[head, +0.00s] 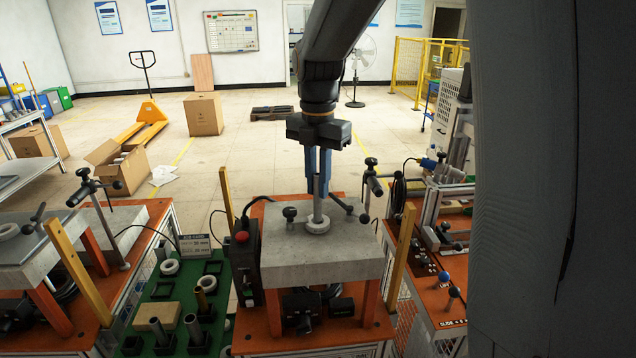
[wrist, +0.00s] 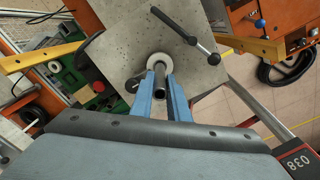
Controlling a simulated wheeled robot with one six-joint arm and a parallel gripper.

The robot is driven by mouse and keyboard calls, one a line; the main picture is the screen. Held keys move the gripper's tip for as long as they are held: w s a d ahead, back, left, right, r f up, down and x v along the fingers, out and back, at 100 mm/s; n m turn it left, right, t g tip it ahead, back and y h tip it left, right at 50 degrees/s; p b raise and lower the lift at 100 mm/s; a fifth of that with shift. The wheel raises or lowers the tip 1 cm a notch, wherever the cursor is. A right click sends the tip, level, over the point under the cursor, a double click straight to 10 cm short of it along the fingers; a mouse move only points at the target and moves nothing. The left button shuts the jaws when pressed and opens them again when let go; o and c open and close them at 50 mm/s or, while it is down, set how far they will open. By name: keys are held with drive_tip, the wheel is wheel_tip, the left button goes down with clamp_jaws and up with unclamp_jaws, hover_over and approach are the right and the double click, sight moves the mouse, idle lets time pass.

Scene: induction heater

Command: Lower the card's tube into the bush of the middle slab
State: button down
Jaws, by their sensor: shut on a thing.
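My gripper (head: 318,172) points straight down over the middle slab (head: 283,245), a grey block on an orange stand. Its blue fingers are shut on a grey metal tube (head: 317,208). The tube stands upright, and its lower end meets the pale ring-shaped bush (head: 317,224) on the slab's top. I cannot tell how deep the tube sits in the bush. In the wrist view the tube (wrist: 159,88) shows between the fingertips (wrist: 160,92), with the bush (wrist: 160,60) around its far end and the slab (wrist: 185,25) behind.
Yellow posts (head: 402,255) rise at the slab's sides. A green tray (head: 178,310) with tubes and rings is at the left. A control box with a red button (head: 242,237) adjoins the slab.

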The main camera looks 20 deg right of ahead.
drive_tip(key=shift+f, duration=0.25)
drive_tip(key=shift+f, duration=0.35)
drive_tip(key=shift+f+b, duration=0.55)
drive_tip(key=shift+f, duration=0.55)
drive_tip(key=c, duration=1.6)
unclamp_jaws()
drive_tip(key=shift+r+b, duration=1.4)
drive_tip(key=shift+r, duration=2.55)
drive_tip(key=shift+s+d, duration=0.1)
